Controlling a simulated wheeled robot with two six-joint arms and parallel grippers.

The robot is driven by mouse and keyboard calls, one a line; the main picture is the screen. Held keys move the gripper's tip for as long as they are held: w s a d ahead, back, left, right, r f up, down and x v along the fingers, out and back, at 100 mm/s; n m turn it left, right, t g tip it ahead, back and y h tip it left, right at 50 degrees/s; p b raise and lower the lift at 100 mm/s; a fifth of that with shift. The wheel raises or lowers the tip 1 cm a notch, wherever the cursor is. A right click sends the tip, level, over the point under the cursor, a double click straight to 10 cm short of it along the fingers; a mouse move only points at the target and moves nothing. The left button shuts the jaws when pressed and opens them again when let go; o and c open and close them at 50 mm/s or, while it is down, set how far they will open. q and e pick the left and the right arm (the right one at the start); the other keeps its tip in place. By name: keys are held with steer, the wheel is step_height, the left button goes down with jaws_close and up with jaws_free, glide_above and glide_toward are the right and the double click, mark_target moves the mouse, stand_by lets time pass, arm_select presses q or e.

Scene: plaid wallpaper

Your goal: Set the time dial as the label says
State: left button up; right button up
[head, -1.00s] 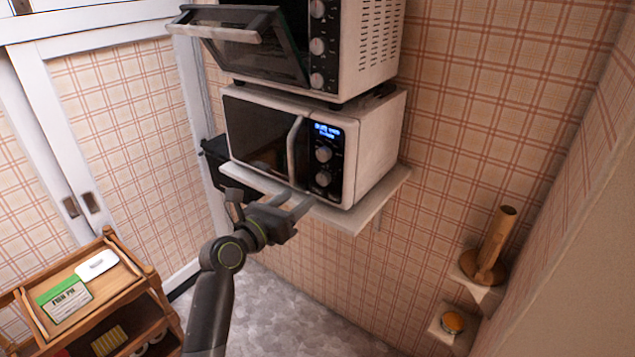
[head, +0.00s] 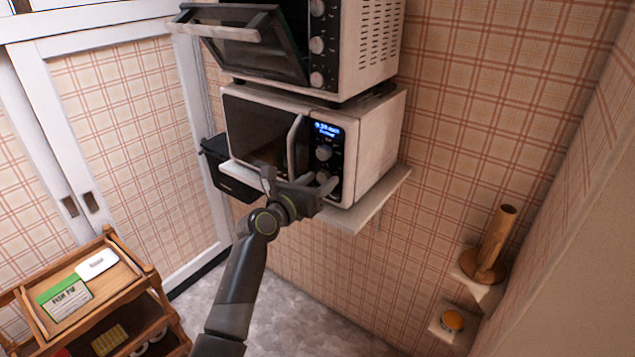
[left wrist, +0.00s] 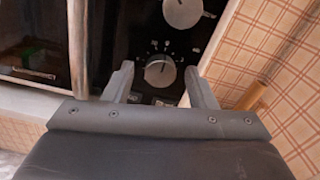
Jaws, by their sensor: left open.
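A white microwave (head: 375,150) stands on a wall shelf, with a lit blue display (head: 328,129) and two round dials on its black panel. The upper dial (head: 323,152) shows clearly; my gripper partly covers the lower dial in the head view. In the left wrist view the lower dial (left wrist: 160,73), ringed by marks, lies between my fingertips, and the upper dial (left wrist: 182,10) is above. My left gripper (head: 299,181) is open in front of the lower panel; I cannot tell if it touches the dial. A green-and-white label (head: 66,298) lies on the wooden cart, its small print unreadable.
A toaster oven (head: 365,40) with its door hanging open sits on top of the microwave. The shelf (head: 375,205) juts out below. The microwave's handle (left wrist: 78,45) is just left of my gripper. The wooden cart (head: 150,285) stands lower left.

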arm_select(q)
steer(key=c, duration=1)
steer(key=shift+o, duration=0.2)
